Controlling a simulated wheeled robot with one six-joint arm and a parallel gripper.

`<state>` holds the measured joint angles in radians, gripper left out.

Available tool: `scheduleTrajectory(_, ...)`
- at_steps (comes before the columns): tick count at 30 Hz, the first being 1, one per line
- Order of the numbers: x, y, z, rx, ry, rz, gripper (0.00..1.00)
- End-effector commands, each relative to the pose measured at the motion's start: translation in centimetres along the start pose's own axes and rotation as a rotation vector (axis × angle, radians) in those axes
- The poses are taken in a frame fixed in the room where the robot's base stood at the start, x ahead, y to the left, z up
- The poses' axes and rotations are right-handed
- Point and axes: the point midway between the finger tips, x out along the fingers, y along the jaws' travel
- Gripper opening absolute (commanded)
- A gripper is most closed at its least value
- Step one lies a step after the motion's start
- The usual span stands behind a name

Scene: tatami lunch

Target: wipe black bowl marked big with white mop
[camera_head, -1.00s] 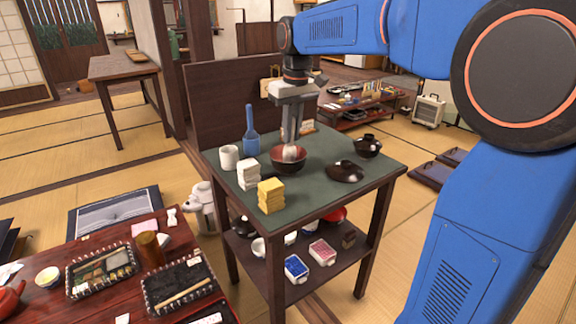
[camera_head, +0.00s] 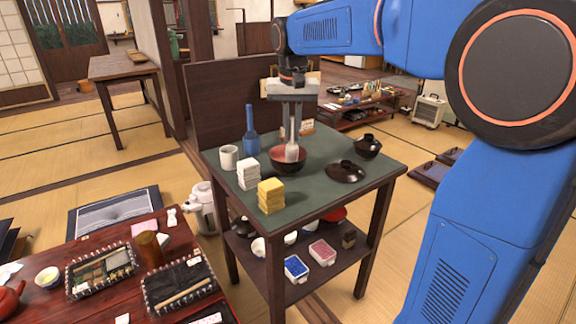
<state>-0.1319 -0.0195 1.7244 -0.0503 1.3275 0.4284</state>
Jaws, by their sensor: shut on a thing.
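My gripper (camera_head: 291,127) points straight down over the green-topped stand and is shut on a white mop (camera_head: 292,153). The mop's pale head is at the mouth of a dark bowl with a reddish inside (camera_head: 287,166); I cannot tell whether it touches the inner wall. The bowl stands upright near the middle of the green top (camera_head: 318,200). No "big" marking can be read on it from here. The lower tip of the mop is partly hidden inside the bowl.
A blue bottle (camera_head: 251,137), white cup (camera_head: 229,157), white stack (camera_head: 248,175) and yellow stack (camera_head: 271,195) stand left of the bowl. A dark lid (camera_head: 346,172) and lidded dark bowl (camera_head: 368,146) are right. A dark panel (camera_head: 222,100) rises behind.

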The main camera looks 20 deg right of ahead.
Motion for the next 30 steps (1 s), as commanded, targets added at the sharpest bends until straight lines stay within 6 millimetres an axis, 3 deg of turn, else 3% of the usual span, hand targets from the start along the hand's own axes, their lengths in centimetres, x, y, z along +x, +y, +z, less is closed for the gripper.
scheduleTrajectory(5, -0.01, -0.02, 0.01, -0.068, 0.0, -0.009, 0.0)
scheduleTrajectory(30, 0.05, -0.58, 0.27, -0.878, -0.001, -0.106, 0.0)
